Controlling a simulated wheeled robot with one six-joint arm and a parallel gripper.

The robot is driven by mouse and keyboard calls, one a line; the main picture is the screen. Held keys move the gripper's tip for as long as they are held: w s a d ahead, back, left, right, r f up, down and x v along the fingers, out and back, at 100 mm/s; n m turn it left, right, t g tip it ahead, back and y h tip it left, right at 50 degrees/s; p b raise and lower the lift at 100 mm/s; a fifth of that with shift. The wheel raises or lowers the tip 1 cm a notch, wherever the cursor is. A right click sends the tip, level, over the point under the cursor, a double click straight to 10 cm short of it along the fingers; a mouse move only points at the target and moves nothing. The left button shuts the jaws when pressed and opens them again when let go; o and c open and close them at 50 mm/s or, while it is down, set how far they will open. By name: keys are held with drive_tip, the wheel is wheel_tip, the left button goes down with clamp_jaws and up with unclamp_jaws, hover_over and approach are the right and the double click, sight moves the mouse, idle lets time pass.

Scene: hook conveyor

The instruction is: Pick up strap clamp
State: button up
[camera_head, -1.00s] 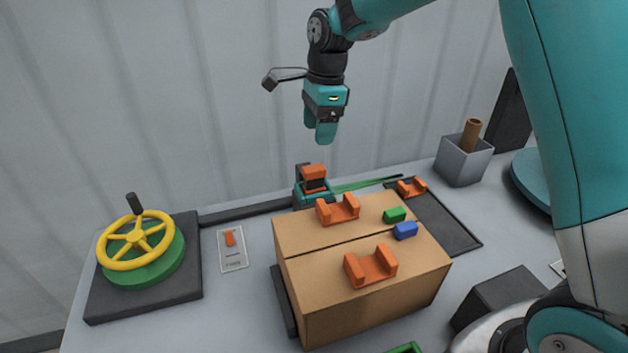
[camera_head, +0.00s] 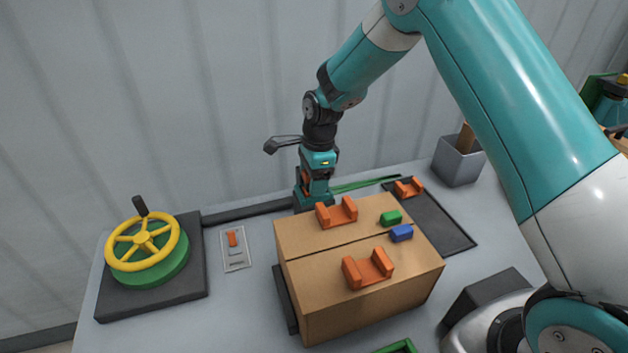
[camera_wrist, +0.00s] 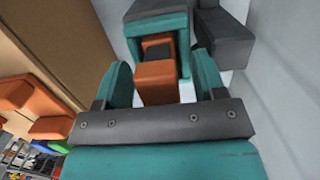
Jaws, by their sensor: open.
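The strap clamp (camera_head: 306,181) stands behind the cardboard box, near the wall. It is dark and teal with an orange block, and a green strap (camera_head: 352,187) runs from it to the right. My gripper (camera_head: 316,188) points down at the clamp and hides much of it in the head view. In the wrist view my gripper (camera_wrist: 160,72) is open, with one teal finger on each side of the clamp's orange block (camera_wrist: 156,84). I cannot tell whether the fingers touch it.
The cardboard box (camera_head: 300,247) stands close in front, carrying orange cradles (camera_head: 337,213), a green block (camera_head: 391,217) and a blue block (camera_head: 401,232). A yellow handwheel (camera_head: 145,242) is at left, a grey bin (camera_head: 458,164) at right.

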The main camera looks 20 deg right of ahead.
drive_tip(key=c, duration=1.1)
drive_tip(key=shift+o, duration=0.2)
